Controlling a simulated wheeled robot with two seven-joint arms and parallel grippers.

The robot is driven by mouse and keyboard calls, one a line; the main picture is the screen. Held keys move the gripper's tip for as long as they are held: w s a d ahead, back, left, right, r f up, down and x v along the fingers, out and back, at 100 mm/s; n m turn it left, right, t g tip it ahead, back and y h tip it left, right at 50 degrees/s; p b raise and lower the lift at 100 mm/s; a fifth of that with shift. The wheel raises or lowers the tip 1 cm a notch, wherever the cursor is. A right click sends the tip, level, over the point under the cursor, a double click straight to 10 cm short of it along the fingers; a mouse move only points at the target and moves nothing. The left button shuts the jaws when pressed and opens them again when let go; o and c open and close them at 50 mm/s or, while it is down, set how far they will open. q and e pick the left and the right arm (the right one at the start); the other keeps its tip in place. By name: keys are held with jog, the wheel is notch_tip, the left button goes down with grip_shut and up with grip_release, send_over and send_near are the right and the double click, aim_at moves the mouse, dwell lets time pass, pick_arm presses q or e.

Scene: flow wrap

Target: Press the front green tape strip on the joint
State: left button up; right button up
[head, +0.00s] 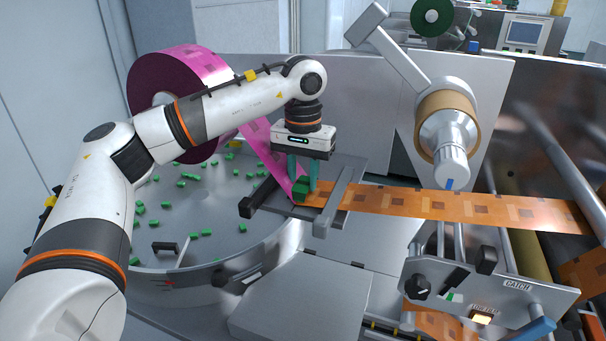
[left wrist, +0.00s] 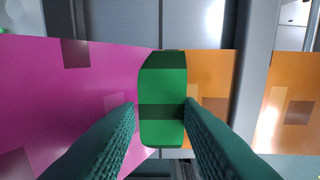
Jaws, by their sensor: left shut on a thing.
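My left gripper (head: 303,178) points down over the splice plate (head: 345,165), its teal fingers shut on a green block-like strip (head: 300,190). In the left wrist view the green strip (left wrist: 162,100), with darker bands, sits between the fingertips (left wrist: 162,108). It lies over the joint where the magenta film (left wrist: 50,100) meets the orange film (left wrist: 212,70). The strip hides most of that joint, and I cannot tell whether it touches the film. The right gripper is not in view.
The magenta film roll (head: 180,65) is behind my left arm. Clamp bars (head: 333,200) flank the joint. Several small green pieces lie on the round metal bowl (head: 215,225). A roller arm (head: 445,125) stands at right, above the orange web (head: 450,204).

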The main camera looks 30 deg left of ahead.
pick_arm(q)
jog(key=shift+f+b, duration=0.35)
jog(key=shift+f, duration=0.15)
dwell(0.3)
jog(key=o, duration=1)
jog(key=shift+o, duration=0.2)
jog(key=shift+r, duration=0.35)
notch_tip(320, 180, up, 5)
jog(key=shift+f+b, duration=0.15)
jog(key=shift+b, duration=0.9)
notch_tip(320, 180, up, 7)
jog(key=p, duration=0.1)
jog(key=shift+f, duration=0.15)
